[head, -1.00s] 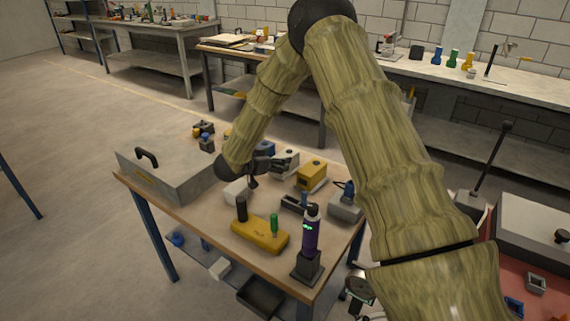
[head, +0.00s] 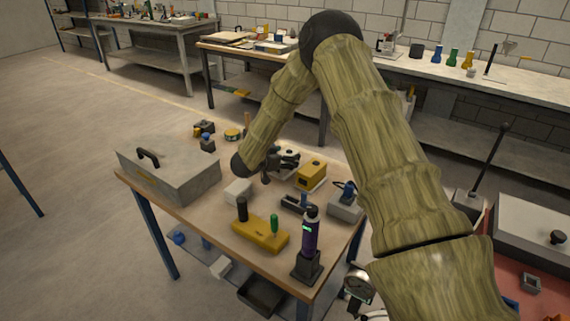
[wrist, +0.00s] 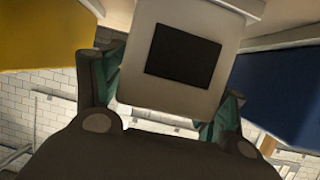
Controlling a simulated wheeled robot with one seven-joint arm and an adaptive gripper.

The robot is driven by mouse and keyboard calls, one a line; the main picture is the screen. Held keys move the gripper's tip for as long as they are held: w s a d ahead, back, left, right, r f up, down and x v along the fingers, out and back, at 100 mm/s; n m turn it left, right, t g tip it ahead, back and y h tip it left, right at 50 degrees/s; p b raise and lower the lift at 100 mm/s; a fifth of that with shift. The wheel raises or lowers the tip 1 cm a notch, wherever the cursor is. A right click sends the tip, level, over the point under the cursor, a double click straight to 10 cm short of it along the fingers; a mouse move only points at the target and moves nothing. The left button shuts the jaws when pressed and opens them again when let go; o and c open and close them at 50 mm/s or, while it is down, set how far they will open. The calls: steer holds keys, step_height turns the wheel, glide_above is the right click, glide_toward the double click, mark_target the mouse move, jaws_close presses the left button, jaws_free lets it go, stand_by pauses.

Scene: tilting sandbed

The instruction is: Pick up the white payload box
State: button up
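The white payload box (head: 290,153), with a dark patch on top, stands among the coloured boxes towards the back of the near table. My gripper (head: 284,163) is at its near side and hides part of it. In the wrist view, a white box with a black square panel (wrist: 183,56) fills the space between my spread fingers (wrist: 165,100). One finger shows at each side of the box. The fingers look open; I cannot tell whether either touches it.
A yellow box (head: 312,175) stands close on the right and a blue box (head: 265,148) on the left.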

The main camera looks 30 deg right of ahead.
steer(key=c, duration=1)
steer(key=shift+o, duration=0.2)
steer(key=shift+r, duration=0.1)
